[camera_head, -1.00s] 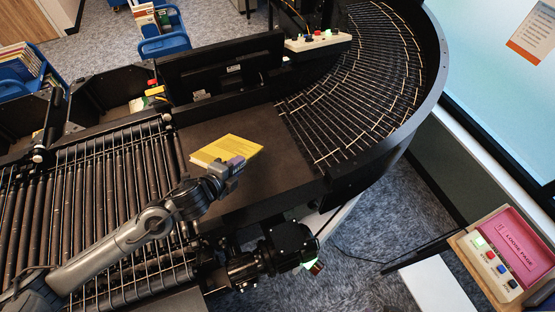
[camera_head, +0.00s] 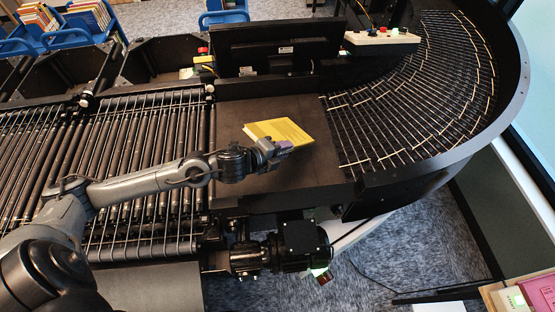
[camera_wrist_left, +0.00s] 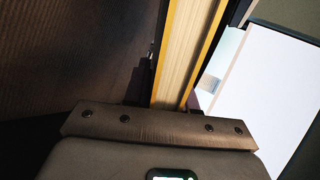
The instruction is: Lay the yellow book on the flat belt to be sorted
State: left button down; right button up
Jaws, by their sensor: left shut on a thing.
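The yellow book (camera_head: 280,131) is over the dark flat belt (camera_head: 244,112), between the straight rollers and the curved rollers. My left gripper (camera_head: 276,149) is shut on the book's near edge. In the left wrist view, the book (camera_wrist_left: 186,55) shows edge-on, with pale pages between yellow covers, held between the fingers. I cannot tell whether the book touches the belt. My right gripper is not in view.
The straight roller bed (camera_head: 140,140) lies left of the belt, and the curved roller track (camera_head: 420,90) lies right. A button box (camera_head: 382,37) and a dark screen-like panel (camera_head: 275,45) stand behind. Blue carts (camera_head: 75,25) with books are at the back left. Motors (camera_head: 300,240) hang below the front edge.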

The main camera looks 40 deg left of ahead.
pick_arm(q)
jog(key=shift+f+b, duration=1.5)
jog(key=shift+f, duration=0.8)
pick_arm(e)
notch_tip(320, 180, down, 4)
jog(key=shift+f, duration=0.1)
pick_arm(q)
jog(key=c, duration=1.1)
grip_release()
jog(key=shift+r, duration=0.1)
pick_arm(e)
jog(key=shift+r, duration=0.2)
pick_arm(q)
jog(key=shift+s+r+p, duration=0.15)
jog(key=shift+s+p, duration=0.15)
jog(key=shift+p+v, duration=1.6)
jog(key=shift+v, duration=2.05)
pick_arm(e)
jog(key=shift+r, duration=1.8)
